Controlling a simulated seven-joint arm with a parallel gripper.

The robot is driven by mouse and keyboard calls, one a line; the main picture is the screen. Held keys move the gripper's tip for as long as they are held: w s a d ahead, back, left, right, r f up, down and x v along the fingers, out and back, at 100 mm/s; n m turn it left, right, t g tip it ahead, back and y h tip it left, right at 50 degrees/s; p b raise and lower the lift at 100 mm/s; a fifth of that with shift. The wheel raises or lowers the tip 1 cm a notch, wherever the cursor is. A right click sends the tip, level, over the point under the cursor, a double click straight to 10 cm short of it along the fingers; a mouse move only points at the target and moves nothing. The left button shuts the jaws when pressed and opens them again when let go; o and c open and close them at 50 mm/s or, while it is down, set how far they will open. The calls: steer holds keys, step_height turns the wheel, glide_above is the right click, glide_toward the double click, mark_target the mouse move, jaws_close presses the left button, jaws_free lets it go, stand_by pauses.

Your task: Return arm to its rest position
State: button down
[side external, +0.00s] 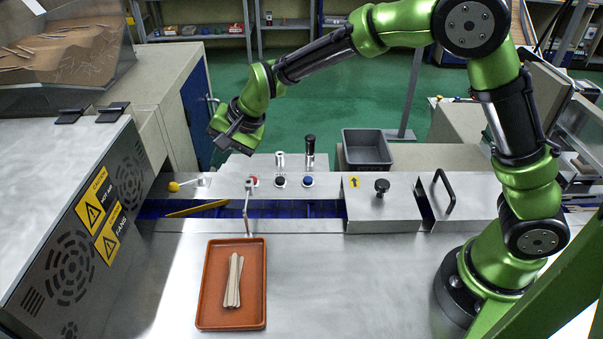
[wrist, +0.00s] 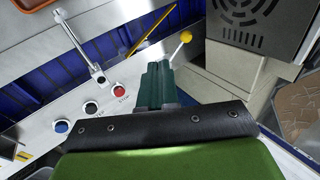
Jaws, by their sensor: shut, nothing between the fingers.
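My green arm reaches over the machine bench from its base at the right. My gripper (side external: 222,142) is raised in the air above the far side of the bench, left of the lever switches. In the wrist view, the dark green fingers of my gripper (wrist: 157,70) are together and hold nothing. An orange tray (side external: 211,314) lies on the near bench top with a bundle of wooden sticks (side external: 234,281) in it, well away from my gripper. A corner of the tray shows at the top left of the wrist view (wrist: 32,4).
A yellow-knobbed lever (side external: 174,187), red button (side external: 253,181) and blue button (side external: 308,181) line the bench. A metal post (side external: 248,208) stands behind the tray. A hot-air housing (side external: 80,225) is at left, a grey bin (side external: 367,152) behind. Air around my gripper looks clear.

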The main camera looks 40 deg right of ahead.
steer(key=s+d+r+n, duration=0.2)
steer(key=s+d, duration=0.3)
steer(key=s, duration=0.4)
steer(key=s+d+r+n+t+h, duration=0.1)
steer(key=s+d+r+n, duration=0.1)
steer(key=s+d+r, duration=0.3)
steer(key=s+d+r+n, duration=0.2)
steer(key=s+d+r, duration=0.2)
steer(key=s, duration=0.9)
steer(key=shift+s+d+t+h, duration=0.15)
steer(key=shift+d+t+h, duration=0.25)
steer(key=shift+d, duration=0.8)
